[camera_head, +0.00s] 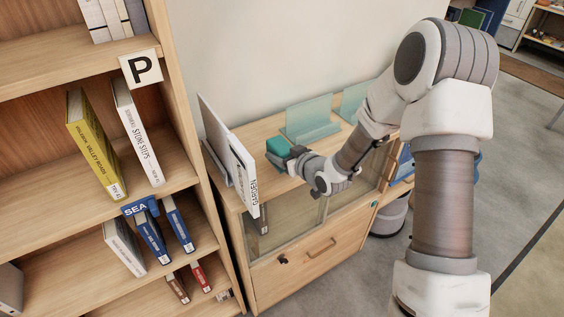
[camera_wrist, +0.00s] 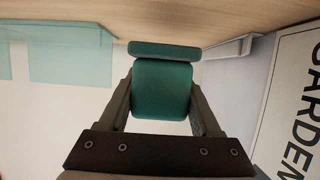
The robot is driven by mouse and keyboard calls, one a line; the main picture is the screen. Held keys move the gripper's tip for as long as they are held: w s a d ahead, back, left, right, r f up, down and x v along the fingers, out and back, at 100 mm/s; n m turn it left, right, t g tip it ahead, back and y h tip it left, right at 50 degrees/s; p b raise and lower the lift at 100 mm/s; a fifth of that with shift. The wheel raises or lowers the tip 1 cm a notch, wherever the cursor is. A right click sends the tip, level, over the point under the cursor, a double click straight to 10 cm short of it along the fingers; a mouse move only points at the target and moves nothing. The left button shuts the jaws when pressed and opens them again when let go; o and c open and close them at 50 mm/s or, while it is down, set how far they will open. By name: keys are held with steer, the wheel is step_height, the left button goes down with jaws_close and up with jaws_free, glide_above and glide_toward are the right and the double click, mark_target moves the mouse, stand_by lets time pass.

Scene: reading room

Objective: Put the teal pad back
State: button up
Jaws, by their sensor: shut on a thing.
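The teal pad (camera_head: 278,147) is at the end of my gripper (camera_head: 288,157), over the top of the wooden cabinet (camera_head: 262,131). In the wrist view the teal pad (camera_wrist: 162,90) sits between both fingers of my gripper (camera_wrist: 162,95), which is shut on it. A flat teal strip shows along the pad's far edge, close to the wood. I cannot tell whether the pad touches the cabinet top.
A white GARDEN sign or book (camera_head: 230,155) stands upright left of my gripper. Translucent teal stands (camera_head: 309,119) are behind, towards the wall. A bookshelf (camera_head: 182,180) with books stands at the left. A grey bin (camera_head: 389,217) is on the floor, right of the cabinet.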

steer(key=shift+f, duration=1.85)
steer(key=shift+f, duration=0.1)
steer(key=shift+f, duration=0.15)
steer(key=o, duration=1.5)
steer(key=shift+c, duration=0.2)
